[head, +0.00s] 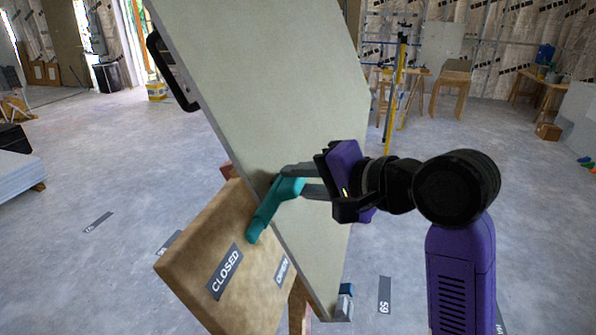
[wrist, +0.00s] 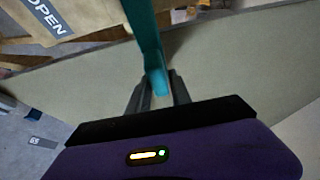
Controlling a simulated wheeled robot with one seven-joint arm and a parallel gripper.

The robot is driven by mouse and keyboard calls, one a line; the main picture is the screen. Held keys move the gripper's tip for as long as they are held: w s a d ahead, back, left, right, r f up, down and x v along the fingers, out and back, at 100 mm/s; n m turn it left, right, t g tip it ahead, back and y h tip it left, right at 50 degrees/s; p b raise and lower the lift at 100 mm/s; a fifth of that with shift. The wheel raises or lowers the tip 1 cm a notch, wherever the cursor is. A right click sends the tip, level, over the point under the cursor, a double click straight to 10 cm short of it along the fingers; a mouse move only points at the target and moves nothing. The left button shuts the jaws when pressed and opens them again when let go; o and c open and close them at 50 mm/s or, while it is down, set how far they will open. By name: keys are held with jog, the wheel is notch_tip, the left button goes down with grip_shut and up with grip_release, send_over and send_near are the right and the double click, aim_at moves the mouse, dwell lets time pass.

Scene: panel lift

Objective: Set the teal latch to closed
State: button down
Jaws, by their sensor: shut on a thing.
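The teal latch (head: 266,211) is a bent lever at the edge of a large pale panel (head: 270,90), over a brown wooden block (head: 205,240). The block carries a CLOSED label (head: 224,271) and an OPEN label (head: 282,269). The lever's lower end lies between the two labels, above them. My gripper (head: 300,183) is shut on the latch's upper end. In the wrist view the latch (wrist: 147,40) runs down between the two fingers (wrist: 158,90), and the OPEN label (wrist: 47,21) is at upper left. The latch's pivot is hard to make out.
A black handle (head: 172,72) is on the panel's upper left edge. A stack of pale sheets (head: 18,172) lies at the far left. Wooden tables (head: 455,85) stand at the back. The grey floor left of the block is mostly clear.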

jog(key=shift+f, duration=0.15)
jog(key=c, duration=1.3)
grip_release()
jog(key=shift+d, duration=0.1)
jog(key=shift+b+v, duration=0.8)
jog(key=shift+v, duration=3.1)
